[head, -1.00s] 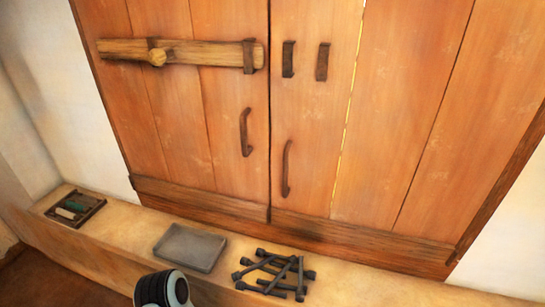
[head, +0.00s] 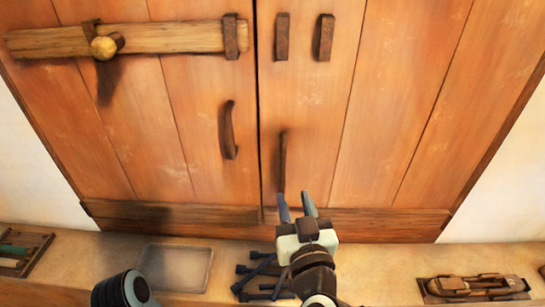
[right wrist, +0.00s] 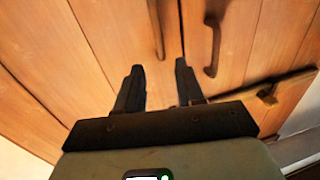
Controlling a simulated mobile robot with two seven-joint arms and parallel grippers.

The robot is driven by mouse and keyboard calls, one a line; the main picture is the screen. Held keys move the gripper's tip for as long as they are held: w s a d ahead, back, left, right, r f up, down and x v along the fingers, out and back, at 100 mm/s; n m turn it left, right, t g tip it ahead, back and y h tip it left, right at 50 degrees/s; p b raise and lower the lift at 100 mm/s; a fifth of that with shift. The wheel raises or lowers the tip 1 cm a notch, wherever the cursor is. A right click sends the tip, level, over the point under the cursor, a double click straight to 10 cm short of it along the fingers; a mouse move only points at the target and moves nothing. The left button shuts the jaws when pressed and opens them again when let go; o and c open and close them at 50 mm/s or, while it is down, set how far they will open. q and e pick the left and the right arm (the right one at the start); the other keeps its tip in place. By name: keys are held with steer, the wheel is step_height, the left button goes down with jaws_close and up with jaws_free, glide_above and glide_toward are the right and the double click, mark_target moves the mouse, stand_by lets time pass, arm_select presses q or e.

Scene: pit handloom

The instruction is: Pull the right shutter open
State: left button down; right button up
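The right shutter (head: 395,110) is tall brown planks and stands closed beside the left shutter (head: 190,150), with a dark seam between them. Its dark upright pull handle (head: 283,160) is low, near the seam. My right gripper (head: 296,203) is open and empty, just below that handle, its left finger overlapping the handle's lower end in the head view; touching cannot be told. In the right wrist view my two fingers (right wrist: 159,76) are apart, and the right shutter's handle (right wrist: 155,25) appears beyond them. My left gripper is not in view.
A wooden bar (head: 170,38) with a round peg lies across the left shutter, clear of the right shutter's empty brackets (head: 282,38). The ledge below holds a grey tray (head: 175,267), several dark metal pieces (head: 258,272), and a wooden tool (head: 475,286) at right.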

mark_target(284, 162)
steer(key=w, duration=0.4)
steer(key=w+a, duration=0.1)
steer(key=w, duration=0.3)
steer(key=w+a+p, duration=0.1)
steer(key=w, duration=0.4)
steer(key=shift+a, duration=0.15)
jaws_close()
